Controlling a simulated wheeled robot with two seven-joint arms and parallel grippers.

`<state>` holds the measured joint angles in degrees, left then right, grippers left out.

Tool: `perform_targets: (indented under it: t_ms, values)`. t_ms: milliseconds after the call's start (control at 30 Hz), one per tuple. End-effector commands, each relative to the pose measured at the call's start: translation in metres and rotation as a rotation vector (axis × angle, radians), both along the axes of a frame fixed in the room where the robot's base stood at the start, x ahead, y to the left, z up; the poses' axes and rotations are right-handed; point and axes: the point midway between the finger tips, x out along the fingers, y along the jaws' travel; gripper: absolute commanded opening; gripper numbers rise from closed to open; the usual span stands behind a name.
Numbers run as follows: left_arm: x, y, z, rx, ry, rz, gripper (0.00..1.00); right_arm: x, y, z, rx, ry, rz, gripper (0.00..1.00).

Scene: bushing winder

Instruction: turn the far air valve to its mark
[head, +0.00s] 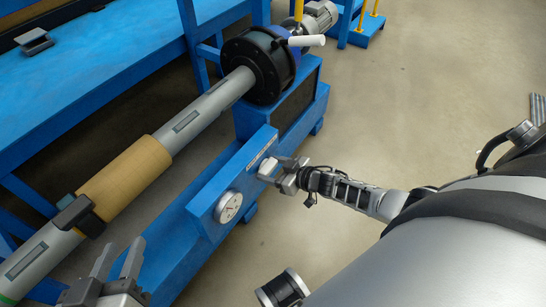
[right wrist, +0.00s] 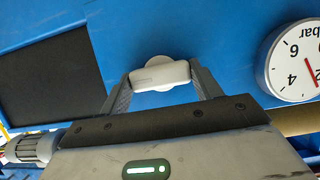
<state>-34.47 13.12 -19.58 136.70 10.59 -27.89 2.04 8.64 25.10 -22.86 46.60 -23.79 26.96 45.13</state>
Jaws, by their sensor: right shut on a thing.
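The air valve's white handle (head: 267,167) is on the blue panel of the machine, beyond the pressure gauge. In the right wrist view the handle (right wrist: 155,76) is a rounded white bar over a round white base, lying nearly level with a slight tilt. My right gripper (head: 277,170) is shut on this handle, with one finger at each end of the bar in the wrist view. I cannot make out a mark by the valve. My left gripper (head: 119,262) is open and empty, low on the left, in front of the blue beam.
The pressure gauge (head: 228,207) is on the same panel; its red needle shows on the gauge face (right wrist: 298,62) in the wrist view. A grey shaft (head: 205,112) with a tan sleeve (head: 125,178) runs behind the panel to a black flange (head: 258,66). Open floor (head: 430,80) lies to the right.

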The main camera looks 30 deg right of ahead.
Motion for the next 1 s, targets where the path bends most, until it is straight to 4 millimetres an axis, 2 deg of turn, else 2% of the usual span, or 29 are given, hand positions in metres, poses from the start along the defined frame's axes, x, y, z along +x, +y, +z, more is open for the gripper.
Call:
perform_targets:
  t_ms: [533,567,600,633,1000]
  values:
    - [-0.0002,0.0004,-0.0005,0.005,0.001,0.0,0.36,0.0001,-0.0011,0.0003,0.026,0.011,-0.001,0.41]
    - [-0.0002,0.0004,-0.0006,0.005,0.001,0.0,0.36,0.0001,-0.0011,0.0003,0.026,0.011,-0.001,0.69]
    - [-0.0003,0.0004,-0.0007,0.006,0.002,0.0,0.36,0.0002,-0.0011,0.0002,0.026,0.011,-0.001,0.8]
    - [-0.0003,0.0004,-0.0007,0.006,0.002,0.0,0.36,0.0002,-0.0011,0.0002,0.026,0.011,-0.001,0.85]
    - [-0.0004,0.0004,-0.0011,0.005,0.003,0.0,0.36,0.0,-0.0003,0.0,0.024,0.01,0.0,0.85]
